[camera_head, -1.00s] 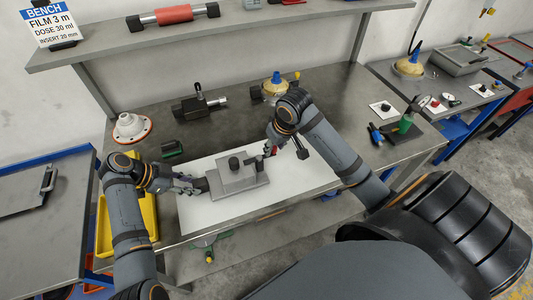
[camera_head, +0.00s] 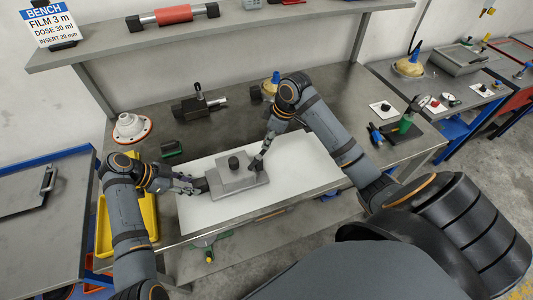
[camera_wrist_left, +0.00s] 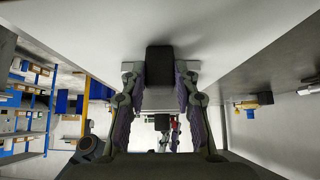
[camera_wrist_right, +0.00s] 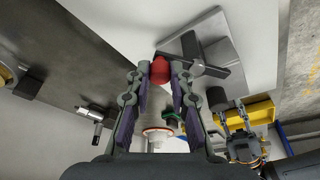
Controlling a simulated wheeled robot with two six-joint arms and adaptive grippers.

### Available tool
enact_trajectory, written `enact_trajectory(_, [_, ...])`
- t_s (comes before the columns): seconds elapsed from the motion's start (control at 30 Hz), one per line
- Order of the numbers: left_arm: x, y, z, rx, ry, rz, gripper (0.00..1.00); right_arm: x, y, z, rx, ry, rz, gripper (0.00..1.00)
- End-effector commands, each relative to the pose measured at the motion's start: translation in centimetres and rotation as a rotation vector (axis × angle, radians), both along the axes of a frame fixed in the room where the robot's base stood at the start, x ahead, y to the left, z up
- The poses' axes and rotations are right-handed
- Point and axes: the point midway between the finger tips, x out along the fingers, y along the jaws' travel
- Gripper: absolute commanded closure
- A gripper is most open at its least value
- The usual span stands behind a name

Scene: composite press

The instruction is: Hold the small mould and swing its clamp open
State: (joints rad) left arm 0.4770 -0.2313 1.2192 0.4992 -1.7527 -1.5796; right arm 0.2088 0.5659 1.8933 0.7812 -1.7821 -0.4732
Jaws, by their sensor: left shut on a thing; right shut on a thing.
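That handle (camera_wrist_left: 160,66) stands between the fingertips in the left wrist view. My right gripper (camera_head: 255,165) is at the mould's right rear. In the right wrist view it is shut on a red knob (camera_wrist_right: 160,70) at the end of the dark clamp bar (camera_wrist_right: 205,62). The fingers hide the red knob in the head view.
The white mat (camera_head: 300,165) is clear right of the mould. A dark tool with a steel shaft (camera_head: 199,103), a yellowish container with a blue cap (camera_head: 272,82) and a white flanged cone (camera_head: 132,127) stand behind. A yellow tray (camera_head: 149,212) is at the left.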

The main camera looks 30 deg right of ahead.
Motion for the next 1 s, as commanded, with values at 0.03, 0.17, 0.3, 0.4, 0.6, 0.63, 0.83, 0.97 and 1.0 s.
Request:
enact_trajectory(0.03, [-0.1, -0.1, 0.0, -0.003, 0.001, -0.001, 1.00, 0.0, 0.2, 0.0, 0.005, -0.001, 0.003, 1.00])
enact_trajectory(0.17, [-0.1, -0.2, 0.0, -0.004, 0.001, -0.001, 1.00, 1.0, 0.7, 0.2, 0.011, -0.003, 0.167, 1.00])
enact_trajectory(0.3, [0.0, -0.2, 0.1, -0.004, 0.001, -0.001, 1.00, 2.2, 1.9, 0.2, 0.014, -0.005, 0.476, 1.00])
enact_trajectory(0.4, [0.0, -0.2, 0.1, -0.005, 0.000, -0.001, 1.00, 2.6, 2.5, 0.1, 0.011, -0.004, 0.643, 1.00])
enact_trajectory(0.6, [0.0, -0.2, 0.1, -0.004, 0.000, -0.001, 1.00, 2.5, 2.4, 0.0, 0.004, -0.002, 0.668, 0.57])
enact_trajectory(0.63, [0.0, -0.2, 0.1, -0.004, 0.000, -0.001, 1.00, 2.5, 2.4, 0.0, 0.004, -0.001, 0.667, 0.53])
enact_trajectory(0.83, [0.0, -0.1, 0.1, -0.004, -0.001, 0.000, 1.00, 2.5, 2.3, 0.0, 0.002, -0.001, 0.666, 0.52])
enact_trajectory(0.97, [0.0, -0.1, 0.1, -0.003, -0.001, 0.000, 1.00, 2.6, 2.2, 0.2, 0.002, -0.002, 0.665, 0.52])
enact_trajectory(1.0, [0.0, -0.1, 0.1, -0.003, -0.001, 0.000, 1.00, 2.6, 2.1, 0.5, 0.001, -0.003, 0.665, 0.52])
